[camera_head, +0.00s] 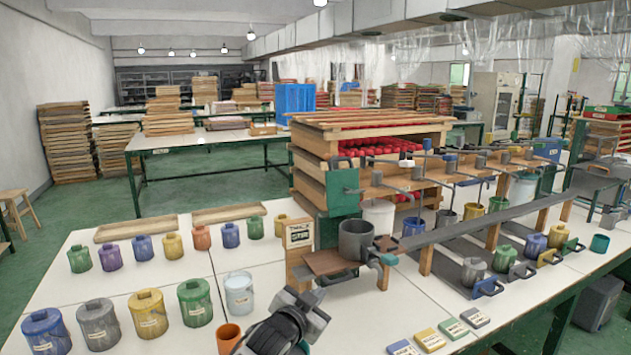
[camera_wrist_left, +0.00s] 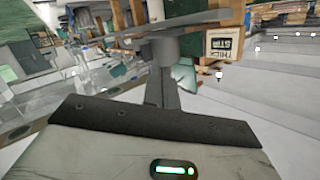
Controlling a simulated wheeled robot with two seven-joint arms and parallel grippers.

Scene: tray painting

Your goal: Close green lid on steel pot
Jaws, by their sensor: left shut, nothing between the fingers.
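A grey steel pot (camera_head: 355,240) stands upright on a brown wooden board at the near end of the rack. A square green panel (camera_head: 342,190), which looks like the green lid, stands on edge behind and above the pot, apart from its mouth. My left gripper (camera_head: 314,296) is shut and empty, in front of and below the pot, to its left. Its shut fingers (camera_wrist_left: 163,88) also show in the left wrist view. A small teal piece (camera_head: 388,259) sits at the pot's lower right side. My right gripper is not in view.
A wooden sign block (camera_head: 299,240) stands left of the pot. A white bucket (camera_head: 239,294) and an orange cup (camera_head: 229,338) are left of my gripper. Several colored lidded pots stand farther left. A long grey rail (camera_head: 465,228) runs right. Label cards (camera_head: 429,339) lie at the front.

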